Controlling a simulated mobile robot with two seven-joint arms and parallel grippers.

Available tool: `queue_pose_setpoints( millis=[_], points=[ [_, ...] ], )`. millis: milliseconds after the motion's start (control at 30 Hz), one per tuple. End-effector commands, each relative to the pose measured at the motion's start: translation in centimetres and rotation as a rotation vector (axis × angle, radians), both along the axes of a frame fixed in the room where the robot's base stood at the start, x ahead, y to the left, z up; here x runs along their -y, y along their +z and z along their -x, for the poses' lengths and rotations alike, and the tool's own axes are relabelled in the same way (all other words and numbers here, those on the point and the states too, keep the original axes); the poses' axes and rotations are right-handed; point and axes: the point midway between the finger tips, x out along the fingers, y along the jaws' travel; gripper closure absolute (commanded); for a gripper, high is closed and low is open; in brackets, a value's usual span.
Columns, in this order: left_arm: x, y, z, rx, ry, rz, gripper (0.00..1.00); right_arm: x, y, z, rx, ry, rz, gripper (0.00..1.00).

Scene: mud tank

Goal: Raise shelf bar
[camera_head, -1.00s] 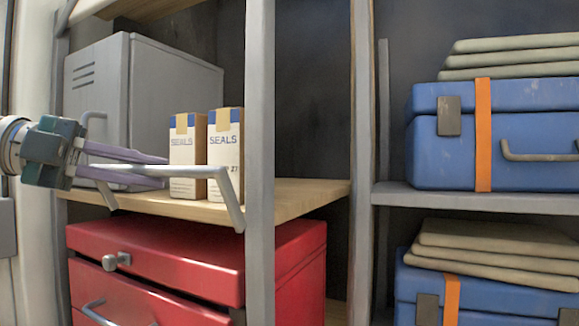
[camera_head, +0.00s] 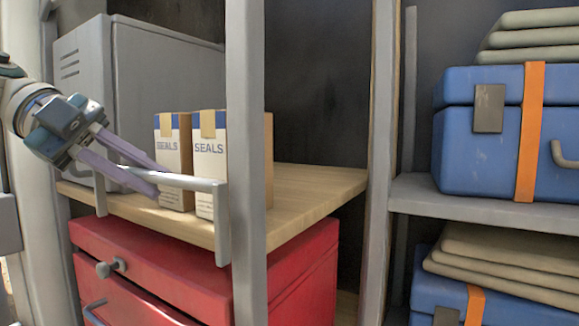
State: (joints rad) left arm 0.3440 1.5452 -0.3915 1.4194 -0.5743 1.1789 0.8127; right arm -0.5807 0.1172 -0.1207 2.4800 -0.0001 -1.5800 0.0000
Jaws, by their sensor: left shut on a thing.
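The grey shelf bar (camera_head: 195,183) runs across the front of the wooden shelf (camera_head: 290,195), in front of the lower part of two SEALS boxes. Its right side arm (camera_head: 222,235) hangs nearly straight down beside the grey post. Its left side arm shows below my gripper. My left gripper (camera_head: 158,180) comes in from the left, with purple fingers angled down to the right, shut on the bar left of its middle. The fingers hide part of the bar. My right gripper is not in view.
The SEALS boxes (camera_head: 209,180) stand close behind the bar, with a grey metal case (camera_head: 165,75) to their left. The grey post (camera_head: 245,120) stands right of the bar. A red drawer cabinet (camera_head: 200,270) is below, and blue strapped cases (camera_head: 480,150) are at right.

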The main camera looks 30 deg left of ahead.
Motion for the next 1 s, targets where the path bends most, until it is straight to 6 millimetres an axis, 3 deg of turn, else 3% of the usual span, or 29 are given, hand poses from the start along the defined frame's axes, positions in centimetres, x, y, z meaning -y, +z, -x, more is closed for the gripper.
queue_pose_setpoints(
  millis=[300,333,600,867,1000],
  points=[
    [0.0,0.0,-0.2,0.004,0.008,0.001,1.00,0.0,0.0,0.0,0.000,0.000,0.001,0.18],
    [-0.1,0.0,-0.2,0.004,0.008,0.000,0.82,0.0,0.0,0.0,0.000,0.000,0.001,0.18],
    [-0.1,0.0,-0.1,0.003,0.007,-0.001,0.53,0.1,0.0,0.0,0.000,0.002,0.005,0.18],
    [-0.1,-0.1,-0.1,0.002,0.006,-0.001,0.53,0.2,-0.2,0.0,0.000,0.002,0.006,0.18],
    [-1.0,0.0,0.4,0.002,0.009,-0.004,0.53,0.2,-1.6,0.0,0.001,0.002,0.006,0.18]
  ],
)
